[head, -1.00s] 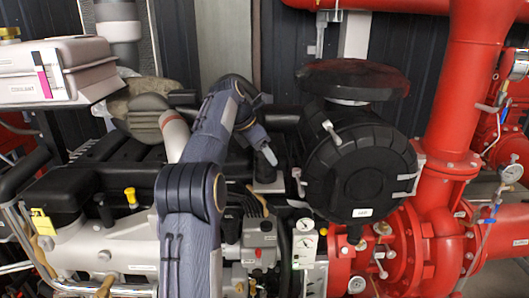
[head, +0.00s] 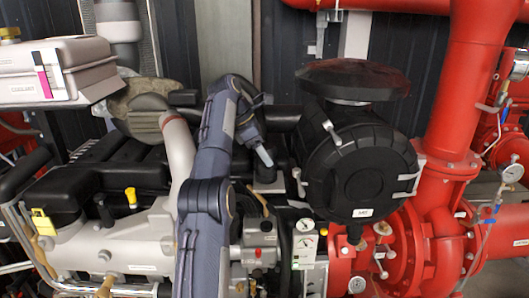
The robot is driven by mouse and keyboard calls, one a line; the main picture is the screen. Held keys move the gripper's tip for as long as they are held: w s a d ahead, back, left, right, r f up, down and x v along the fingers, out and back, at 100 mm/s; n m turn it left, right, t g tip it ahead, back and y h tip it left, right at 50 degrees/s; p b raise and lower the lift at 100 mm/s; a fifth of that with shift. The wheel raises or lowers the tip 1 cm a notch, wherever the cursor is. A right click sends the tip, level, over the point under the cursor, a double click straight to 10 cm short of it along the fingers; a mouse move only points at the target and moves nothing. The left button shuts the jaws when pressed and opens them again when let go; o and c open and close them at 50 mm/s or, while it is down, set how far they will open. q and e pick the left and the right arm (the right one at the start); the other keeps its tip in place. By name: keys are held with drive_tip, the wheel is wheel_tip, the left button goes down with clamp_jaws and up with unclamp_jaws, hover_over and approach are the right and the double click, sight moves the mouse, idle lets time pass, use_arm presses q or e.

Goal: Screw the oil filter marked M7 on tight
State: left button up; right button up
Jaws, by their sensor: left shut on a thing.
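My left arm comes up from the bottom centre and bends over at the top. My left gripper (head: 264,157) points down beside the big black round housing, with pale fingertips close together. It is shut on a dark part (head: 266,174) that shows only in small part below the fingertips. I cannot tell whether this is the oil filter, and no M7 mark is readable. My right gripper is not in view.
The black round housing (head: 356,165) stands close to the right of my left gripper. Red pump pipework (head: 440,190) fills the right side. A black engine cover (head: 120,175) lies left. A beige case (head: 55,70) sits at the upper left. A white gauge (head: 305,225) is below the gripper.

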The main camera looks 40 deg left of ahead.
use_arm(q)
drive_tip(key=o, duration=1.5)
drive_tip(key=shift+d, duration=0.1)
drive_tip(key=shift+c, duration=0.3)
